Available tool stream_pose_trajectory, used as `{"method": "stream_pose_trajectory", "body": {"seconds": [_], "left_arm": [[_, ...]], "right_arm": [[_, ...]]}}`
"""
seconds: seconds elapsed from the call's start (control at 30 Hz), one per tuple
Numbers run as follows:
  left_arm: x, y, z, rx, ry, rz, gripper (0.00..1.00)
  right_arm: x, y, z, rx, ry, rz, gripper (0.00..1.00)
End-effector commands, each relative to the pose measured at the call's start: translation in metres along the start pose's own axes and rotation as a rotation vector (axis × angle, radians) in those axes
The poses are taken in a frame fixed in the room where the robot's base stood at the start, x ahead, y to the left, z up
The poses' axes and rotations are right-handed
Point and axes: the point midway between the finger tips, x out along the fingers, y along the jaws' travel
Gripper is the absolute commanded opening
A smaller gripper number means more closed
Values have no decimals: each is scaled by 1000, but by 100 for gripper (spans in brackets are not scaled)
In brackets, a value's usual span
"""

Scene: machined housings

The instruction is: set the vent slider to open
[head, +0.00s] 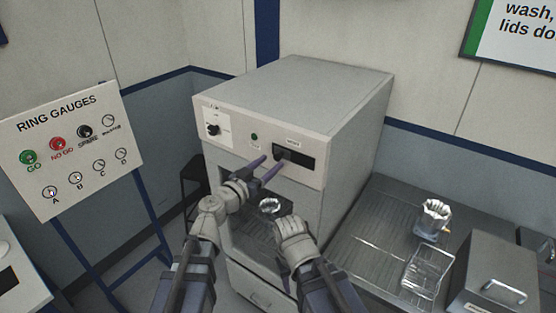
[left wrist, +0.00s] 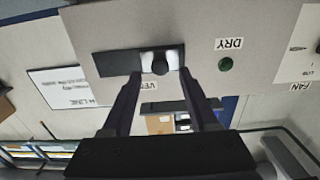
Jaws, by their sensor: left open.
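The vent slider (head: 281,154) is a knob at the left end of a black slot (head: 304,160) on the upper front panel of the grey cabinet (head: 315,90). In the left wrist view, which is upside down, the white and dark slider knob (left wrist: 160,63) sits at the right end of the slot (left wrist: 115,64). The VENT label is partly hidden behind a finger. My left gripper (head: 268,165) is open at the slot. In the wrist view its two fingers (left wrist: 157,85) reach toward either side of the knob; contact cannot be told. My right gripper's fingers do not show.
A green DRY light (head: 254,137) and a black fan knob (head: 213,129) are left of the slot. My right arm stands below the panel before the cabinet's open bay. A ring gauge board (head: 73,150) stands left.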

Motion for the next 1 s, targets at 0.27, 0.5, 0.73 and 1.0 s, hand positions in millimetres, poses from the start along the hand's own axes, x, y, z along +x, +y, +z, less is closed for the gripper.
{"method": "stream_pose_trajectory", "body": {"seconds": [0.27,0.5,0.73,1.0], "left_arm": [[16,-6,0,0,0,-3,60],[16,-6,0,0,-1,-2,53],[15,-6,0,0,-1,-2,27],[15,-6,0,0,0,-3,0]], "right_arm": [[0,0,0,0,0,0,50],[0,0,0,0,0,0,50],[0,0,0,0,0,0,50],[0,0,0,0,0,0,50]]}}
